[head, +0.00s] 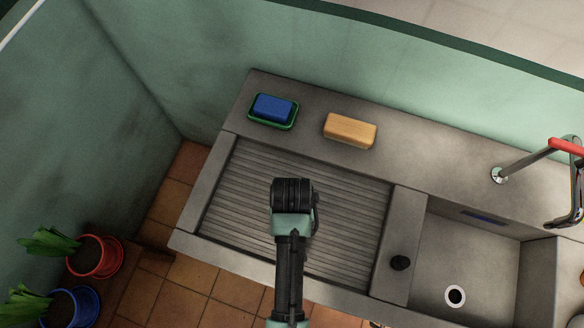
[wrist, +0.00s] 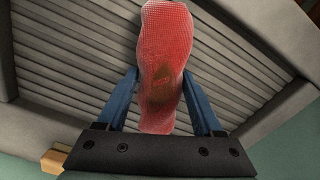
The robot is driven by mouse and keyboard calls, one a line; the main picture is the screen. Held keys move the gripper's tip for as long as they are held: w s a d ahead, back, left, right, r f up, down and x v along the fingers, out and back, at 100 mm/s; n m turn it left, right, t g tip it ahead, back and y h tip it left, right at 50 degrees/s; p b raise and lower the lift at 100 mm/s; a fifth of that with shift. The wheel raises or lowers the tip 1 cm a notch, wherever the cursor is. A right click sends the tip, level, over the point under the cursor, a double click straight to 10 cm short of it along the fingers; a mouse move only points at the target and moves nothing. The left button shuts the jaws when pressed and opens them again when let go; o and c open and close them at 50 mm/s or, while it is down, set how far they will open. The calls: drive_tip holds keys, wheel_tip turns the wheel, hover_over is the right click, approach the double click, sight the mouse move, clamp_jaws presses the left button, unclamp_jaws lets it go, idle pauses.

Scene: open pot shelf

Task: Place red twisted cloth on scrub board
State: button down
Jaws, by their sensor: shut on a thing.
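The red twisted cloth (wrist: 166,35) shows in the wrist view as a long textured bundle with a brownish stain. My gripper (wrist: 163,75) is shut on it, with one blue finger on each side. In the head view my gripper and the cloth are hidden beneath my wrist (head: 292,195). The ridged grey scrub board (head: 345,225) is set into the counter, and my wrist is over its middle. The board also shows behind the cloth in the wrist view (wrist: 55,75). I cannot tell whether the cloth touches the board.
A blue block (head: 272,107) sits in a green dish (head: 294,120) on the back ledge, beside a tan block (head: 350,130). A red-handled tap (head: 565,146) is at right. The board looks otherwise bare.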

drive_tip(key=shift+f, duration=0.9)
drive_tip(key=shift+w, duration=0.1)
drive_tip(key=shift+f, duration=0.15)
drive_tip(key=shift+c, duration=0.2)
unclamp_jaws()
